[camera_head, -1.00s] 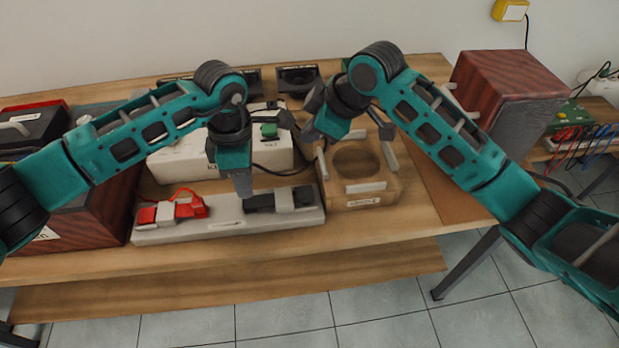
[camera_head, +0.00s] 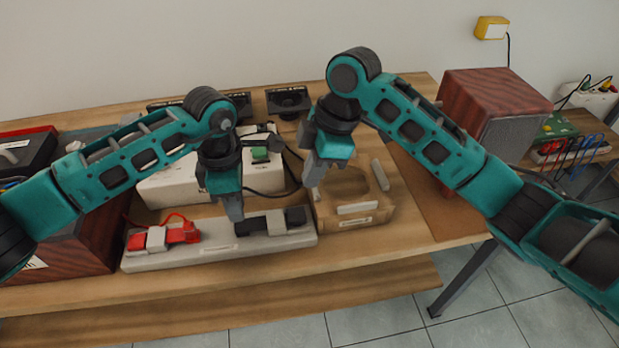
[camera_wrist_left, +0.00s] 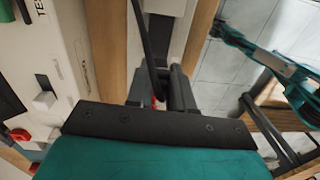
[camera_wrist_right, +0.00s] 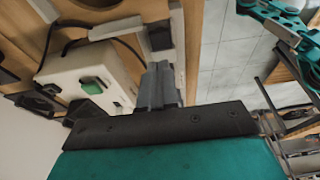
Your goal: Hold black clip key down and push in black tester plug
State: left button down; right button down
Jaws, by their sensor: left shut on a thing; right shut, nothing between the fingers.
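The black clip (camera_head: 271,222) with a grey middle sits on the right half of a pale base strip (camera_head: 218,257). A red clip (camera_head: 163,236) sits on its left half. My left gripper (camera_head: 234,212) is shut just above the black clip's left end; contact is unclear. A black cable (camera_wrist_left: 148,50) runs into its fingers (camera_wrist_left: 168,90), so it seems to hold the black tester plug, which is mostly hidden. My right gripper (camera_head: 315,174) is shut and empty, pointing down above the wooden box's back left corner, right of and behind the black clip. It also shows in the right wrist view (camera_wrist_right: 158,72).
A white tester box (camera_head: 175,187) with a green switch stands behind the strip. Striped speaker boxes (camera_head: 497,100) flank the work area. The table's front edge is bare.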

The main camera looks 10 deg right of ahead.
aim_at(296, 213)
jog(key=x, duration=0.8)
jog(key=shift+f, duration=0.15)
